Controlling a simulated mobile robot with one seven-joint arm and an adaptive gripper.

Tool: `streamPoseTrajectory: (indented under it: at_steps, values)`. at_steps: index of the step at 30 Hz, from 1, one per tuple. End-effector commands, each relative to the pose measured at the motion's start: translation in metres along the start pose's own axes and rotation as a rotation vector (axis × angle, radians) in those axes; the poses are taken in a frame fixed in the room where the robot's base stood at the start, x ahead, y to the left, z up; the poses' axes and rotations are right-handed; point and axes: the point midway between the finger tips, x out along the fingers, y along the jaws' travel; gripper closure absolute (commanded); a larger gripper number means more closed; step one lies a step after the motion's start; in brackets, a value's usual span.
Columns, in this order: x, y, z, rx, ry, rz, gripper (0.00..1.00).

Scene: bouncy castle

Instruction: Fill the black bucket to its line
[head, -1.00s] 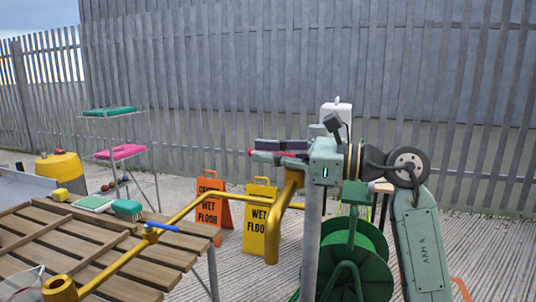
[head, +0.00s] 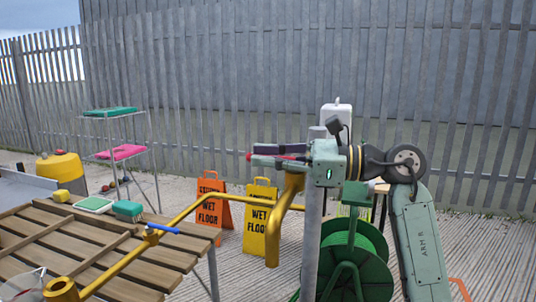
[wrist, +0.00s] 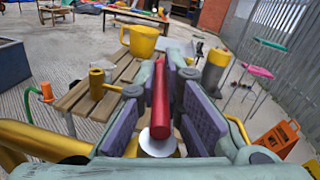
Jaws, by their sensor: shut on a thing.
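My gripper (head: 268,155) is at the top of a grey post, its fingers pointing left. It is shut on a red bar (wrist: 161,105), which lies lengthwise between the purple finger pads in the wrist view. The bar's red tip (head: 249,156) also shows in the head view. A white disc (wrist: 158,143) sits at the bar's near end. A yellow pipe (head: 188,211) runs from the post area over the slatted bench, with a blue handle (head: 163,228) and an open end (head: 62,288). I cannot make out a black bucket or its line.
A yellow jug (wrist: 140,40) is beyond my fingers in the wrist view. Orange (head: 212,208) and yellow (head: 260,225) wet-floor signs stand behind the pipe. A green hose reel (head: 352,265) stands below my arm.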

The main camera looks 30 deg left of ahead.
Motion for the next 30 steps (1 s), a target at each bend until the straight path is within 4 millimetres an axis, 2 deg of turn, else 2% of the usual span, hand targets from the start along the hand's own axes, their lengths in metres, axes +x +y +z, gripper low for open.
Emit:
streamPoseTrajectory:
  at_steps: [7,17,18,27,30]
  values:
    - [-0.002,0.009,0.005,0.002,-0.045,0.216,1.0]
    - [-0.002,0.012,0.003,-0.001,-0.054,0.246,1.0]
    - [-0.002,0.012,0.003,-0.001,-0.054,0.246,0.92]
    - [-0.002,0.011,0.004,-0.001,-0.054,0.244,0.72]
    - [-0.002,0.012,0.004,-0.001,-0.053,0.245,0.7]
